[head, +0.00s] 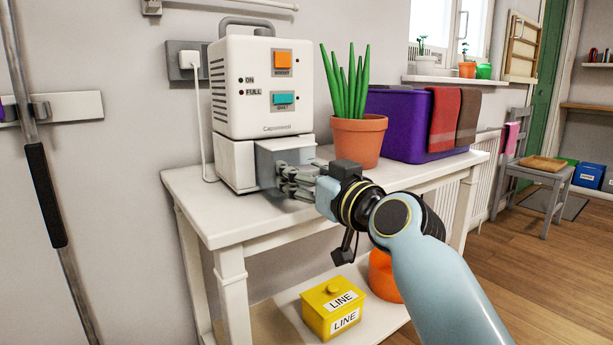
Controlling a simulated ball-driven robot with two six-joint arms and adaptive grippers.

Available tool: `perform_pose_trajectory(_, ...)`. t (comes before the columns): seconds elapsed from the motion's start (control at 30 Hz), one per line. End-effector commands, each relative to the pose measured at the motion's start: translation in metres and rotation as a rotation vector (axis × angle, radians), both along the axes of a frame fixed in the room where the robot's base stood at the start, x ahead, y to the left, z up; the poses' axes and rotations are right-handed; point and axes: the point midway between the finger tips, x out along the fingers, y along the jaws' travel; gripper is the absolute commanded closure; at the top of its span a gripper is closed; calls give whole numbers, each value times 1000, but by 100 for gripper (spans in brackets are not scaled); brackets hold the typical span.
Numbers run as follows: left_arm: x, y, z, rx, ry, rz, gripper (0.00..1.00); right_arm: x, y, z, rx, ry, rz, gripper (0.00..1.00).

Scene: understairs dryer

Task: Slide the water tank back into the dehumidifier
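The white dehumidifier (235,92) stands upright on the white table against the wall. The grey water tank (272,158) shows at the front right of its lower part, with its front face sticking out a little. My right gripper (287,181) is right at the tank's front, its fingers overlapping the tank's lower part. The fingers look in contact or very close. They bunch together in this view, so I cannot tell whether they are open, shut or gripping. The tank's lower edge is hidden behind them. My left gripper is not in view.
A potted plant (359,142) stands close to the right of the tank on the table (222,212). A purple bin (396,125) with towels is behind it. A yellow box (330,307) and an orange container (383,275) sit on the lower shelf. A power cord (204,125) hangs left of the dehumidifier.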

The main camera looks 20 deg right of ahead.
Motion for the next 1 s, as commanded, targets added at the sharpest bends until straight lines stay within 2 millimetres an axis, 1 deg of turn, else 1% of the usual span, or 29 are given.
perform_pose_trajectory(1.0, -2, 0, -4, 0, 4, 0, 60, 25, 7, 1, 1, -2, 0, 86)
